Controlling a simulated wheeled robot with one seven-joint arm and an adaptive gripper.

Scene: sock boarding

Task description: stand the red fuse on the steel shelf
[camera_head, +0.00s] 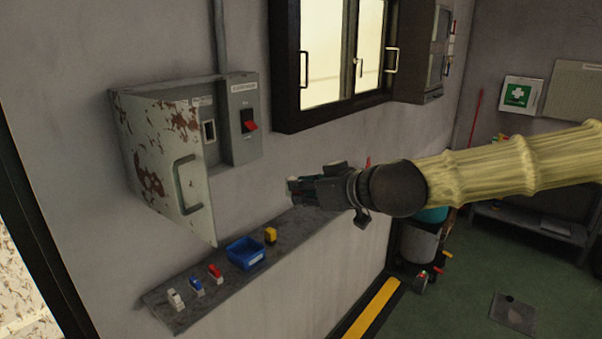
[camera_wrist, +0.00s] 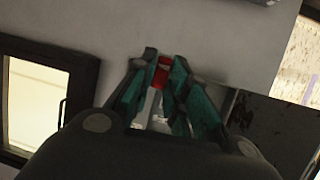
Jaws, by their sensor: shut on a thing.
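My gripper (camera_head: 297,190) is held out in front of the wall, above the long grey steel shelf (camera_head: 310,236). In the wrist view my gripper (camera_wrist: 164,66) is shut on a red fuse (camera_wrist: 161,75), with its red part between the fingertips and a pale part showing below. In the head view the fingers hide the held fuse. Another red fuse (camera_head: 215,272) stands on the shelf, beside a blue fuse (camera_head: 197,286) and a white one (camera_head: 176,299). The held fuse is clear of the shelf.
A blue bin (camera_head: 246,253) and a yellow piece (camera_head: 270,235) are on the shelf. An open, rusty-doored fuse box (camera_head: 160,160) juts out above its left part. A grey switch box (camera_head: 243,118) with a red switch adjoins it. A window (camera_head: 335,55) is above my gripper.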

